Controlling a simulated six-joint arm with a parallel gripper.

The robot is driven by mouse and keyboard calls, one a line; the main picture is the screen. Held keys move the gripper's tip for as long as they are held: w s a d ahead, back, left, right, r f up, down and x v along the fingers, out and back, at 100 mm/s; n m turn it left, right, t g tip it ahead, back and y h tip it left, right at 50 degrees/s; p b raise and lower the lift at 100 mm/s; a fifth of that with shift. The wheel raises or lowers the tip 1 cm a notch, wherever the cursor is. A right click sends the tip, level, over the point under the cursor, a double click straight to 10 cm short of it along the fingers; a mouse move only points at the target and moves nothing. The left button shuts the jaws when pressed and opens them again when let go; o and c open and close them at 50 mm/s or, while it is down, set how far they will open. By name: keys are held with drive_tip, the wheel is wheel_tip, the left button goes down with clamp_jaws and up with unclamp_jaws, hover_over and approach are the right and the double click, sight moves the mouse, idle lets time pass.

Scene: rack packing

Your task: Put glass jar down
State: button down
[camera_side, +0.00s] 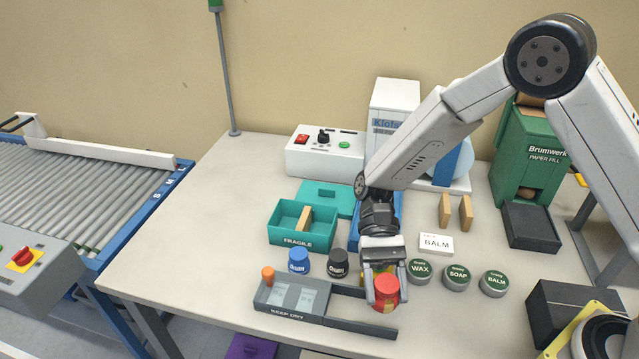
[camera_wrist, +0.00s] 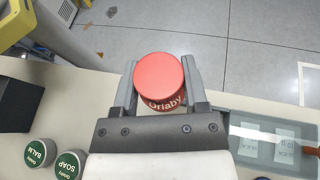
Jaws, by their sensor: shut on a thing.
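My gripper (camera_side: 385,283) is shut on a jar with a red lid, the glass jar (camera_side: 385,293); glass itself is hard to make out. In the wrist view the gripper (camera_wrist: 160,85) has one finger on each side of the jar (camera_wrist: 159,80), and its label reads "Orlaby". In the side view the jar is upright at the right, open end of the grey "KEEP DRY" rack (camera_side: 284,311). I cannot tell whether its base touches anything.
The rack's left part holds pale sachets (camera_side: 296,294) and an orange-topped thing (camera_side: 268,273). Blue (camera_side: 299,260) and black (camera_side: 338,262) jars stand behind it. WAX (camera_side: 420,271), SOAP (camera_side: 457,278) and BALM (camera_side: 494,283) tins are to the right. A teal FRAGILE box (camera_side: 284,237) stands further back.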

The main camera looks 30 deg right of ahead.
drive_tip(key=m+t+y, duration=0.1)
drive_tip(key=w+r+m+t+y, duration=0.1)
drive_tip(key=m, duration=0.1)
drive_tip(key=shift+w+a+y, duration=0.15)
drive_tip(key=shift+y, duration=0.25)
drive_tip(key=w+d+r+m+t+y, duration=0.1)
drive_tip(key=w+d+r+m+t, duration=0.1)
drive_tip(key=w+m+t, duration=0.3)
drive_tip(key=w+d+r+m+t+y, duration=0.1)
drive_tip(key=w+d+r+m+t, duration=0.2)
drive_tip(key=m+t, duration=0.7)
drive_tip(key=shift+w+d+r+t, duration=0.25)
drive_tip(key=shift+w+d+t, duration=0.65)
drive_tip(key=shift+w+d, duration=0.3)
drive_tip(key=shift+w, duration=0.1)
drive_tip(key=w+a+f, duration=0.3)
drive_tip(key=w+f, duration=0.6)
drive_tip(key=w, duration=0.4)
drive_tip(key=shift+f, duration=0.15)
drive_tip(key=shift+a, duration=0.1)
